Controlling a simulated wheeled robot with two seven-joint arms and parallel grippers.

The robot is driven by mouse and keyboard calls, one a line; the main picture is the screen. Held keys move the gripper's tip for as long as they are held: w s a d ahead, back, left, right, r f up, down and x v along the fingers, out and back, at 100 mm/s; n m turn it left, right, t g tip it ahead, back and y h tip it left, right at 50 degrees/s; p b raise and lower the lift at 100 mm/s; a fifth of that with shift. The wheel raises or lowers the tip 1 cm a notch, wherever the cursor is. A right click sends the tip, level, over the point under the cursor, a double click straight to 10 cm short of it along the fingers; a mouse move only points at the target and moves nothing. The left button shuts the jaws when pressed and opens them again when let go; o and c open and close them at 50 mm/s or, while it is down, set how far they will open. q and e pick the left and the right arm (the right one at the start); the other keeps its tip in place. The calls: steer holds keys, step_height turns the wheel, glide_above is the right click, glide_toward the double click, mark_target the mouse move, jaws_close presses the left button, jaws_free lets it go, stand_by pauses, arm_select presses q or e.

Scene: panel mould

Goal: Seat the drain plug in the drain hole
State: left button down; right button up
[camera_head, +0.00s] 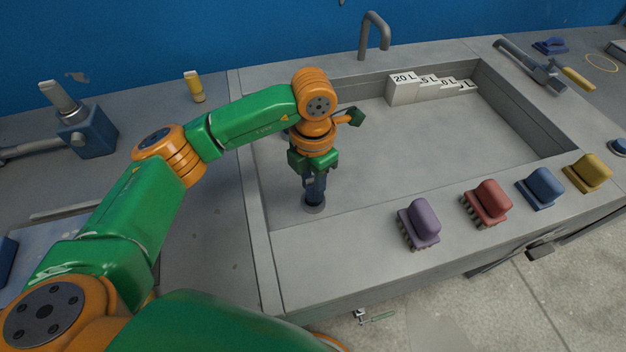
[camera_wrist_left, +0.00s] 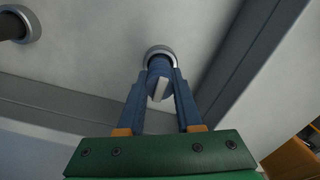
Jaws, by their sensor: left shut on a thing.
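The drain plug (camera_wrist_left: 158,72) is a blue piece with a pale grip bar, held between the blue fingers of my left gripper (camera_wrist_left: 161,85) in the left wrist view. A metal-rimmed drain hole (camera_wrist_left: 157,50) lies directly beyond the plug, and the plug overlaps its rim. I cannot tell whether the plug is inside the hole or just above it. In the head view my left gripper (camera_head: 315,190) points down at the near left of the sink, over the round drain rim (camera_head: 314,209). The plug is hidden there. My right gripper is out of view.
The grey sink (camera_head: 440,133) has a raised rim around it. White stepped blocks (camera_head: 403,90) stand at its back, near a tap (camera_head: 374,32). Purple (camera_head: 419,222), red (camera_head: 487,201), blue (camera_head: 541,186) and yellow (camera_head: 588,171) brushes line the front ledge. A second round fitting (camera_wrist_left: 28,20) shows in the wrist view.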

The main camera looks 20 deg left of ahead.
arm_select(q)
steer(key=shift+f, duration=0.15)
steer(key=shift+f+b, duration=0.15)
steer(key=shift+b, duration=0.15)
steer(key=c, duration=0.6)
jaws_free()
step_height(320, 180, up, 12)
steer(key=shift+r+p, duration=0.25)
steer(key=shift+p, duration=0.15)
